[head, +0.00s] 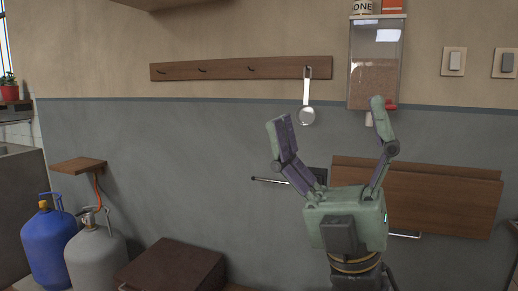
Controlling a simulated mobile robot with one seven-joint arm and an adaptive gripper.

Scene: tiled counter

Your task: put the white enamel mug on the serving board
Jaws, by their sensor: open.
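My gripper (330,117) is raised in front of the grey-painted wall, its two green and purple fingers spread wide and pointing up. It is open, with nothing between the fingers. I see no white enamel mug in the head view. I see no thing that I can clearly tell as the serving board either.
A wooden hook rail (200,71) with a hanging ladle (306,115) and a clear-fronted dispenser (374,82) are on the wall. Wooden panels (445,205) are behind my gripper at right. A blue cylinder (48,245), a grey cylinder (93,262) and a brown box (170,270) stand lower left.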

